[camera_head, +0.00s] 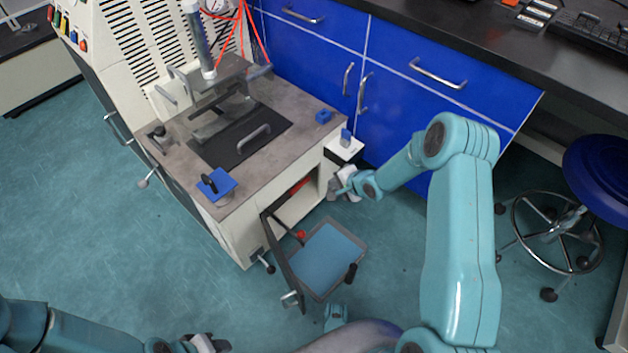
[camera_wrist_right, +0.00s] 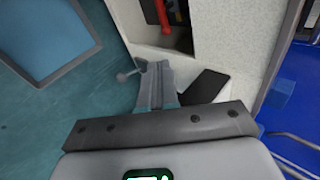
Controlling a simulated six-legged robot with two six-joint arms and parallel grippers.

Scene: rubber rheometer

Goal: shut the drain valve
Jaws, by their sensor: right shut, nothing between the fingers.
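A red lever-like handle (camera_head: 299,186), which may be the drain valve, sits inside the open lower compartment of the machine. It also shows at the top of the right wrist view (camera_wrist_right: 172,14), partly cut off. Whether it is open or shut I cannot tell. My right gripper (camera_head: 345,184) is at the right front corner of the machine, beside the compartment. In the right wrist view its fingers (camera_wrist_right: 157,82) are together and empty, apart from the red handle.
The machine's door (camera_head: 283,262) stands open at the front. Blue cabinets (camera_head: 410,92) stand behind, and a blue stool (camera_head: 600,172) is at right. The floor at left is clear.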

